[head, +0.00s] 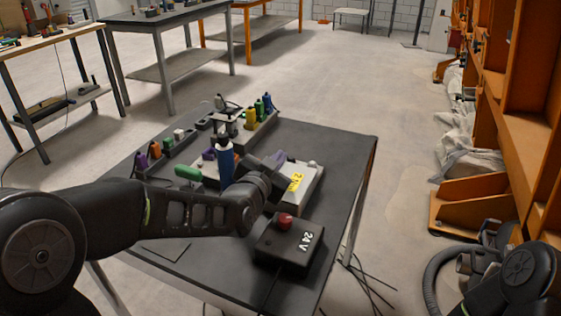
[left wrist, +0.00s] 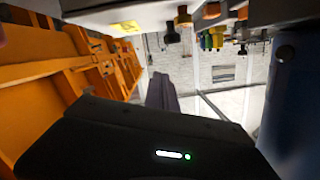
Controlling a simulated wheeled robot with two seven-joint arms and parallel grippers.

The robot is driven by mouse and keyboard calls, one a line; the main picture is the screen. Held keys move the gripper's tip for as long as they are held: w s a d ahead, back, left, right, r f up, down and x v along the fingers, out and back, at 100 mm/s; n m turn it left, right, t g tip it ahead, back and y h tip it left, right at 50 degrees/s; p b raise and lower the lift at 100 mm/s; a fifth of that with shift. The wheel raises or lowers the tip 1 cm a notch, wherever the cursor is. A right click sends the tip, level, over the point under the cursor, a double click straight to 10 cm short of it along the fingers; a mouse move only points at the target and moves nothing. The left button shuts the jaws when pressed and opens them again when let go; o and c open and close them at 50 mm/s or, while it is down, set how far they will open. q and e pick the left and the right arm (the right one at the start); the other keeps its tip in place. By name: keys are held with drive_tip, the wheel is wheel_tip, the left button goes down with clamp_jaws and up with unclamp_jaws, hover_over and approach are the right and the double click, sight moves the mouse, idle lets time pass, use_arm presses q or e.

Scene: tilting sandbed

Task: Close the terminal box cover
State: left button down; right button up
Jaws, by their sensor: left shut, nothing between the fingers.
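A light grey box (head: 311,186) with a yellow label marked 2 N·m lies on the dark table, right of my left gripper. I take it to be the terminal box. My left arm and gripper hide much of it, so I cannot tell how its cover stands. My left gripper (head: 277,161) is shut and empty, close above the box; contact cannot be told. In the left wrist view the closed fingers (left wrist: 163,92) point away from the dark gripper body, and a pale surface with a yellow label (left wrist: 124,28) is at the top. My right gripper is not in view.
A black 24 V box (head: 289,247) with a red button stands at the front of the table (head: 345,150). A blue tool (head: 225,160) stands upright behind my left wrist. Small coloured bottles (head: 252,118) line the back. Orange shelving (head: 510,110) is at the right.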

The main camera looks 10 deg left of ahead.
use_arm(q)
drive_tip(key=shift+s, duration=0.15)
drive_tip(key=p+v, duration=0.1)
drive_tip(key=v, duration=0.6)
drive_tip(key=shift+s+p, duration=0.3)
drive_tip(key=shift+p, duration=0.05)
drive_tip(key=shift+a+r, duration=0.1)
